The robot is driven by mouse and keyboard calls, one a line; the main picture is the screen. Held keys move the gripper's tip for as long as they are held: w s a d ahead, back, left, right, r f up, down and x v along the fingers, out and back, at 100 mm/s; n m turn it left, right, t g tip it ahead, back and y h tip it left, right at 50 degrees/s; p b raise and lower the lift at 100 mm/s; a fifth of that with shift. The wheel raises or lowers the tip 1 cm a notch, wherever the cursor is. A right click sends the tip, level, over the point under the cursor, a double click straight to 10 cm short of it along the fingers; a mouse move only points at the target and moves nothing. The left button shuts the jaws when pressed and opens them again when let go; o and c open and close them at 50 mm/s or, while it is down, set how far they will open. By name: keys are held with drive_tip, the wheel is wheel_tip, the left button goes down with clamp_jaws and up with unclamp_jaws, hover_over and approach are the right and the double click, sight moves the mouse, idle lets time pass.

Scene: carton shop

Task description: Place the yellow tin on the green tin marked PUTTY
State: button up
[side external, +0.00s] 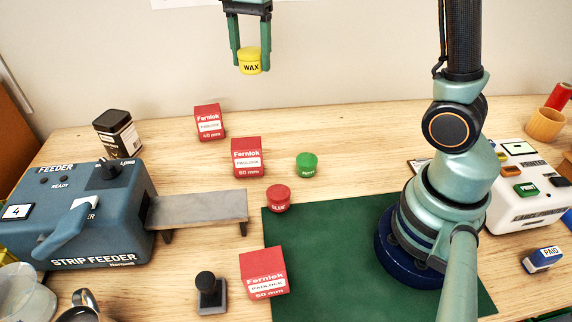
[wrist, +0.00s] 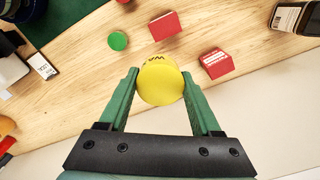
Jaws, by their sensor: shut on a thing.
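The yellow tin (side external: 250,61), marked WAX, is held upright between the two green fingers of my gripper (side external: 250,50), high above the back of the table. It also shows in the wrist view (wrist: 161,82) between the fingertips (wrist: 160,85). The green tin (side external: 307,165), marked PUTTY, stands on the bare wood right of the middle red carton. In the wrist view the green tin (wrist: 118,41) is up and left of the yellow tin, well apart from it. A red tin (side external: 278,198) stands on the green mat's corner, in front of the green tin.
Red Fernlok cartons stand at the back (side external: 209,122), middle (side external: 247,157) and front (side external: 264,273). A strip feeder (side external: 90,210) with a grey outfeed plate (side external: 197,209) fills the left. A green mat (side external: 330,265) lies at front. A dark canister (side external: 117,134) stands back left.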

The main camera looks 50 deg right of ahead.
hover_over(307, 159)
drive_tip(key=f, duration=0.1)
drive_tip(key=shift+n, duration=0.3)
wheel_tip(307, 159, down, 20)
drive_tip(key=shift+f, duration=0.1)
drive_tip(key=shift+f, duration=0.15)
drive_tip(key=o, duration=1.4)
drive_tip(key=shift+o, duration=0.2)
